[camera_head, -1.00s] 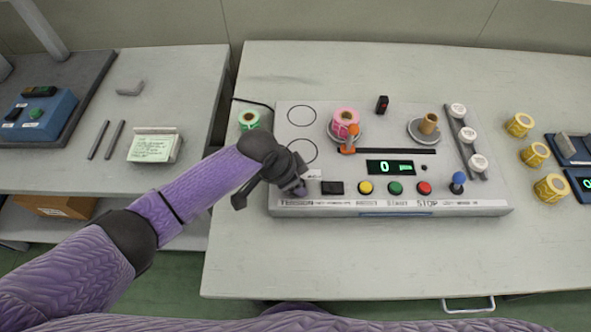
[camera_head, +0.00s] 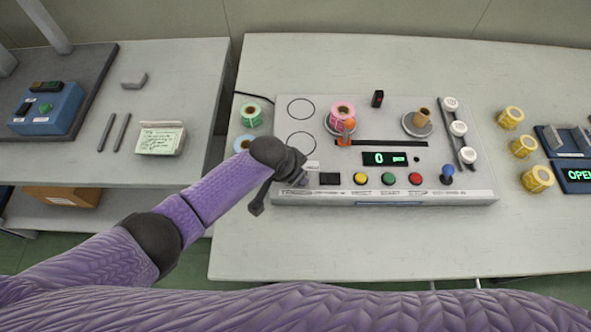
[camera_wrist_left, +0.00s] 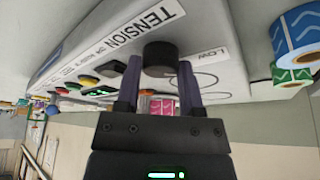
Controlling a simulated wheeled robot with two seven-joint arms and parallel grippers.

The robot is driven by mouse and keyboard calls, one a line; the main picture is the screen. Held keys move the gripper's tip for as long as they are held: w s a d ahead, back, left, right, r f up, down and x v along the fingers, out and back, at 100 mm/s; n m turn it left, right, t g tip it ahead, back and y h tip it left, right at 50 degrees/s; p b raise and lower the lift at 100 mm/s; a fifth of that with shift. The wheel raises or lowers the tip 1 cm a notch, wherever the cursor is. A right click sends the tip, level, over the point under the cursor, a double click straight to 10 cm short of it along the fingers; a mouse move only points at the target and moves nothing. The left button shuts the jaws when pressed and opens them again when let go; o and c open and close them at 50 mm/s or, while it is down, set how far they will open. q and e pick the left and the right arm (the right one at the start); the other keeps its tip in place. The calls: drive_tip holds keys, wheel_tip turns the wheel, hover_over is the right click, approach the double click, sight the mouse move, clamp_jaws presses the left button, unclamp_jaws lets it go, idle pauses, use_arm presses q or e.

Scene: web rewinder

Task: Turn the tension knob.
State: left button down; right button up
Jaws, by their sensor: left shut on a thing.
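The rewinder (camera_head: 400,196) is a pale grey console on the table. Its tension knob is a short dark cylinder (camera_wrist_left: 160,56) in the left wrist view, between the words TENSION and LOW. My left gripper (camera_wrist_left: 160,72) has one purple finger on each side of the knob and is shut on it. In the head view my left gripper (camera_head: 297,181) is at the console's front left corner and hides the knob. How far the knob is turned cannot be told. My right gripper is not in view.
Right of the knob are a black switch (camera_head: 330,179), yellow, green and red buttons, and a blue-topped lever (camera_head: 447,171). A pink roll (camera_head: 342,112) sits on a spindle behind. Green and blue rolls stand left of the console. The table's front is clear.

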use_arm(q)
drive_tip(key=shift+c, duration=1.1)
unclamp_jaws()
drive_tip(key=p+v, duration=0.5)
drive_tip(key=v, duration=0.5)
drive_tip(key=shift+f, duration=0.1)
